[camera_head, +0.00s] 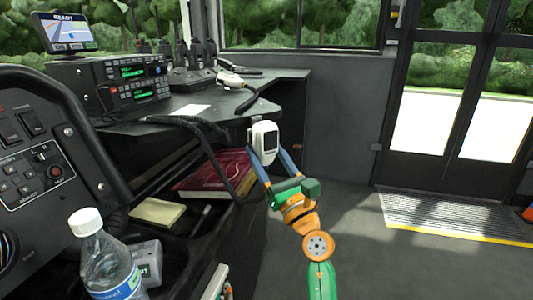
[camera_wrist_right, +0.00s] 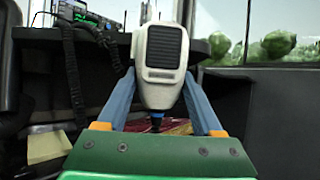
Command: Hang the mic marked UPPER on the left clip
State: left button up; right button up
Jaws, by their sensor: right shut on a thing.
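A white hand mic (camera_head: 264,138) with a dark grille is held upright by my right gripper (camera_head: 271,160) beside the desk's front edge. In the right wrist view the mic (camera_wrist_right: 161,65) sits between the two blue fingers of the right gripper (camera_wrist_right: 160,95), which are shut on its sides. A black cord leaves its lower end. I cannot read any marking on it. Another pale mic (camera_head: 231,80) lies on the desk at the back. The clips cannot be made out clearly; the held mic may hide one. My left gripper is not in view.
A radio stack (camera_head: 125,80) with green displays stands on the dark desk (camera_head: 290,74). A black coiled cord (camera_head: 228,170) hangs in front of it. Red books (camera_head: 215,172) lie on the shelf below. A water bottle (camera_head: 105,260) stands at the front left.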

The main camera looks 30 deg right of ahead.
jog(key=shift+f, duration=0.35)
jog(key=shift+f, duration=0.1)
jog(key=shift+f+b, duration=0.4)
jog(key=shift+b, duration=0.05)
jog(key=shift+f, duration=0.3)
dwell(0.4)
jog(key=o, duration=1.2)
jog(key=shift+o, duration=0.2)
jog(key=shift+s+f, duration=0.1)
